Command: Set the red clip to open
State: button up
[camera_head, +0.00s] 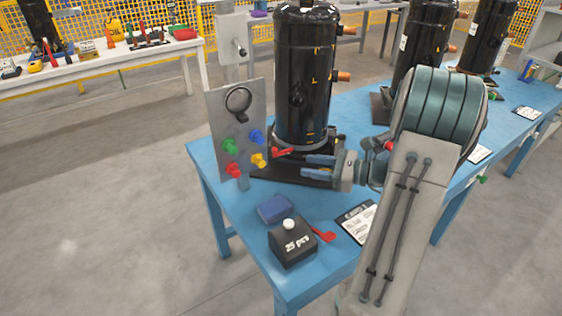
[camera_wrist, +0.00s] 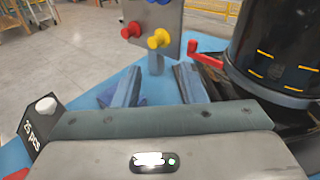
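The red clip (camera_head: 282,153) is a small bent piece low on the front of the nearest black compressor (camera_head: 301,80). In the wrist view the red clip (camera_wrist: 193,73) has an upright part and a short arm toward the compressor. My gripper (camera_head: 303,167) comes from the right, with its blue-grey fingers just right of and below the clip in the head view. In the wrist view my gripper (camera_wrist: 158,70) has a clear gap between its fingers and holds nothing. The clip lies just right of the right finger there; contact cannot be told.
A grey panel (camera_head: 222,110) with coloured knobs stands left of the compressor. A black box (camera_head: 292,246) with a white button, a blue block (camera_head: 275,209), a red item (camera_head: 323,234) and a paper sheet (camera_head: 357,221) lie on the blue table (camera_head: 205,150).

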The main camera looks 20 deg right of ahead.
jog(key=d+f+m+t, duration=0.2)
jog(key=d, duration=0.2)
jog(key=w+d+b+x, duration=0.1)
jog(key=x, duration=1.3)
jog(key=shift+m+t+h+b, duration=0.3)
jog(key=shift+h+b, duration=0.1)
jog(key=shift+d+r, duration=0.1)
grip_shut()
